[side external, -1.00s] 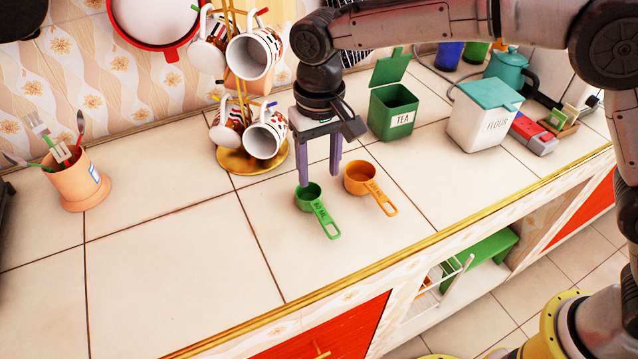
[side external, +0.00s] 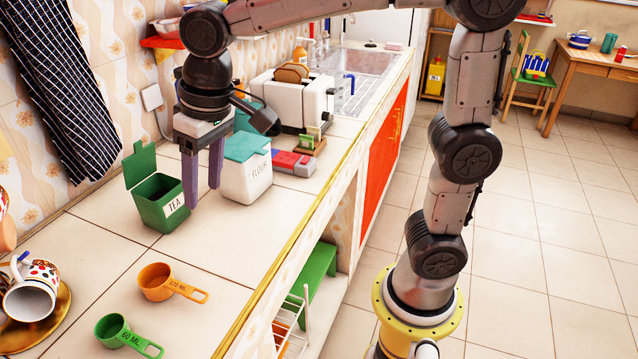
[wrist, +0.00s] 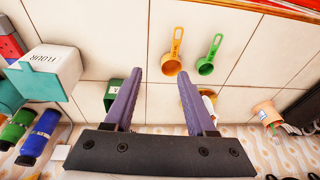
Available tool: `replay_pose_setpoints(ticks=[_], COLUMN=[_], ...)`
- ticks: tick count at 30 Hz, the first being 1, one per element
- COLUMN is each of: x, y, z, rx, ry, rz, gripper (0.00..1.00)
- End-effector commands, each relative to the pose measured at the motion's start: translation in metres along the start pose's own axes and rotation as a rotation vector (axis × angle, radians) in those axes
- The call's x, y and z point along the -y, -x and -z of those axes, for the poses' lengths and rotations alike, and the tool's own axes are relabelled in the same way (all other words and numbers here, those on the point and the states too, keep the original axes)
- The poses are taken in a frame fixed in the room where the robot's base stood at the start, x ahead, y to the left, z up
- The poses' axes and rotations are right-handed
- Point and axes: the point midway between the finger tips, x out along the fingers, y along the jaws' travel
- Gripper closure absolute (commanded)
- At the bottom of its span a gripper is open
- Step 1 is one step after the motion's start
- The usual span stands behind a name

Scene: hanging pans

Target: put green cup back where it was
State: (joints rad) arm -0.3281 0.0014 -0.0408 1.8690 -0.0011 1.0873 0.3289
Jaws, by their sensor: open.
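The green measuring cup (side external: 112,328), marked 60 ML, lies on the tiled counter at the bottom left of the side view, handle to the right. In the wrist view the green cup (wrist: 206,68) lies beside the orange measuring cup (wrist: 171,66), apart from it. The orange cup (side external: 155,281), marked 120 ML, is just behind the green one in the side view. My gripper (side external: 202,197) is open and empty, fingers pointing down, by the green TEA canister (side external: 165,212) and well away from the green cup. Its two fingers (wrist: 160,72) show apart in the wrist view.
The white FLOUR canister (side external: 246,180) stands right of my gripper, with a toaster (side external: 297,97) behind. A mug (side external: 30,295) hangs over a gold stand base at the left edge. The counter's gold front edge (side external: 280,215) runs diagonally. Bare tiles lie between the cups and canisters.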

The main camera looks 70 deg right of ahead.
Motion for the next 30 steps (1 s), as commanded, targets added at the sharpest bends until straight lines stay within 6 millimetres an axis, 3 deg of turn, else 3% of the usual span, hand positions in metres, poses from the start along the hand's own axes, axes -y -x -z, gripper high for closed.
replay_pose_setpoints(ticks=[1,6,12,15,21,30], x=[-0.019,-0.065,-0.101,-0.110,-0.117,-0.117], y=[0.011,0.027,0.024,0.017,0.009,0.009], z=[-0.017,-0.072,-0.137,-0.159,-0.178,-0.179], rx=[-0.030,-0.122,-0.218,-0.250,-0.278,-0.278], ry=[-0.007,-0.002,0.006,0.011,0.017,0.018], rz=[0.001,-0.008,-0.038,-0.053,-0.069,-0.070], gripper=[0.44,0.44,0.44,0.44,0.44,0.44])
